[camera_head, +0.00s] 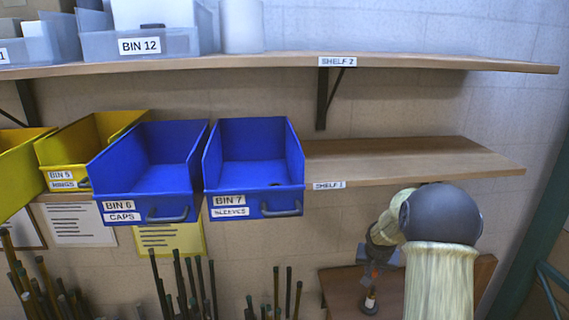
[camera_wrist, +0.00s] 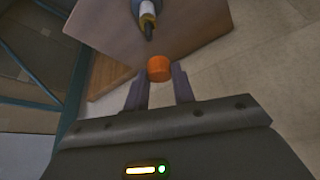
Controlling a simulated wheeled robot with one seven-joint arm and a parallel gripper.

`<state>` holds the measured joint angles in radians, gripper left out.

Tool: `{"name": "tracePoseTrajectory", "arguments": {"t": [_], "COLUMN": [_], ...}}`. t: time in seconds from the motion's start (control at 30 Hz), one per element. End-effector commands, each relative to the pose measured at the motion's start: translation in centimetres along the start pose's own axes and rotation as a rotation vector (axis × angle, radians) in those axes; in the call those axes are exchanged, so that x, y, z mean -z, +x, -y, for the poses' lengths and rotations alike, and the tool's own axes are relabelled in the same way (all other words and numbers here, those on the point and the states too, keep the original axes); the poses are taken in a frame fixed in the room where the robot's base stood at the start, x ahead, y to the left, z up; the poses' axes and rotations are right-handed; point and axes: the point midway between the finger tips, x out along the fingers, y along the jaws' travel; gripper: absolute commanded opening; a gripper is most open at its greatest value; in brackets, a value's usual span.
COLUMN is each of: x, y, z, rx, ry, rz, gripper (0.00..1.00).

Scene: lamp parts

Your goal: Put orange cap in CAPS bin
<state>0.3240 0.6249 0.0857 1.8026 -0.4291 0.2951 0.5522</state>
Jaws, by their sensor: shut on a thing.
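The orange cap (camera_wrist: 159,68) is between the fingertips of my gripper (camera_wrist: 160,82) in the wrist view, and the gripper is shut on it. In the head view my gripper (camera_head: 373,258) is small and low at the right, below the shelf. The cap is too small there to make out clearly. The CAPS bin (camera_head: 128,190) is the blue open-topped bin labelled BIN 6, on the lower shelf left of centre. My gripper is well to the right of it and lower. The bin's floor is partly hidden by its front wall.
Blue BIN 7, SLEEVES (camera_head: 255,197), stands right beside the CAPS bin, with yellow BIN 5 (camera_head: 62,160) on its left. The lower shelf (camera_head: 420,160) is bare at right. A dark-tipped part (camera_wrist: 147,20) is near a wooden surface (camera_wrist: 190,35). Upright rods stand below.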

Motion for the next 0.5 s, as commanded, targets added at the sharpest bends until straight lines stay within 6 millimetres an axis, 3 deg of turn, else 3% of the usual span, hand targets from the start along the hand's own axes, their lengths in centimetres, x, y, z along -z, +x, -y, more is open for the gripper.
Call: {"name": "tracePoseTrajectory", "arguments": {"t": [0.27,0.5], "x": [-6.4,-15.3], "y": [4.1,7.6], "z": [5.5,10.2], "rx": [0.065,0.143], "ry": [-0.142,-0.307], "rz": [0.009,0.011], "gripper": [0.00,0.00]}}
